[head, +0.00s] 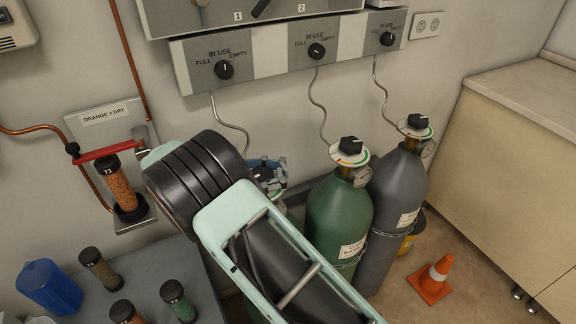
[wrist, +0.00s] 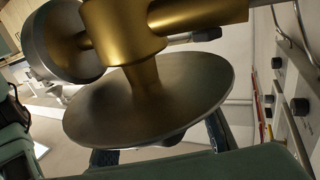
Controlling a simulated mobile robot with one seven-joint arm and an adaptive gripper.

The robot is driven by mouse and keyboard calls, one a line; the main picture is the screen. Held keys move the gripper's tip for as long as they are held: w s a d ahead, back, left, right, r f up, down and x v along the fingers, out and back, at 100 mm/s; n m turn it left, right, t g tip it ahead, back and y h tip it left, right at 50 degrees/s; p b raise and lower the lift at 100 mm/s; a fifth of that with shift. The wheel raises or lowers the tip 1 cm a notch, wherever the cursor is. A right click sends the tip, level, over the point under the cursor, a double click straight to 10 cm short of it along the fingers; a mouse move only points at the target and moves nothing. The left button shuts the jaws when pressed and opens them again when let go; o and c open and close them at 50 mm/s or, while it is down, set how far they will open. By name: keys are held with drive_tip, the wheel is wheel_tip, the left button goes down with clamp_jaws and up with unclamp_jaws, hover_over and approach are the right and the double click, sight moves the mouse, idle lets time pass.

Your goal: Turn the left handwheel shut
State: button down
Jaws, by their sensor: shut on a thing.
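The left gas cylinder (head: 284,212) is mostly hidden behind my arm in the head view, with only a green sliver showing. My gripper (head: 266,165) is at its top, with blue-teal fingers around the dark left handwheel (head: 262,173). In the wrist view, a brass valve body (wrist: 150,35) carries a wide round disc (wrist: 150,95). My fingers (wrist: 160,146) show on both sides beyond the disc, shut on the handwheel, which is mostly hidden there. The handwheel's turn position cannot be read.
A middle green cylinder (head: 338,215) and a grey cylinder (head: 397,205) stand close to the right, each with a black handwheel. A panel with IN USE selector knobs (head: 316,50) is above. An orange cone (head: 432,279) is on the floor; a table with tubes (head: 150,270) is at left.

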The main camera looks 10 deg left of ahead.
drive_tip(key=shift+s+a, duration=0.15)
drive_tip(key=shift+s, duration=0.05)
drive_tip(key=c, duration=1.5)
unclamp_jaws()
drive_tip(key=shift+w+f+b, duration=0.15)
drive_tip(key=shift+b, duration=0.35)
